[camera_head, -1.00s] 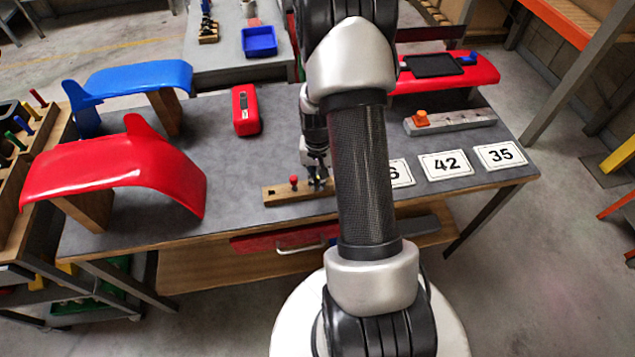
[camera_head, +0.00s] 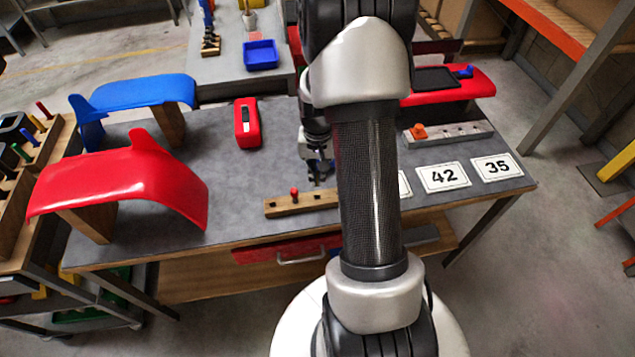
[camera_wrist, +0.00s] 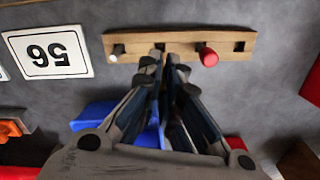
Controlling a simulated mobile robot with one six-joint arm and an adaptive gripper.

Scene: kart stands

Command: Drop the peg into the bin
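A wooden strip (camera_head: 280,208) with holes lies along the near edge of the grey table. A red-headed peg (camera_head: 294,192) stands in it. The wrist view shows the strip (camera_wrist: 130,42) at the top, the red peg (camera_wrist: 208,57), and a pale-headed dark peg (camera_wrist: 118,50). My gripper (camera_wrist: 166,62) has its fingertips close together, with an empty hole just beyond them. I see no peg clearly between them, and cannot tell their grip. In the head view my gripper (camera_head: 318,178) is just behind the strip. A blue bin (camera_head: 261,55) stands on the far table.
A blue shape (camera_wrist: 95,116) behind my fingers is partly hidden. A red box (camera_head: 247,123) lies on the table. Red (camera_head: 110,178) and blue (camera_head: 150,88) curved panels stand left. Number cards (camera_head: 444,177) and a grey bar (camera_head: 460,132) with an orange knob are right.

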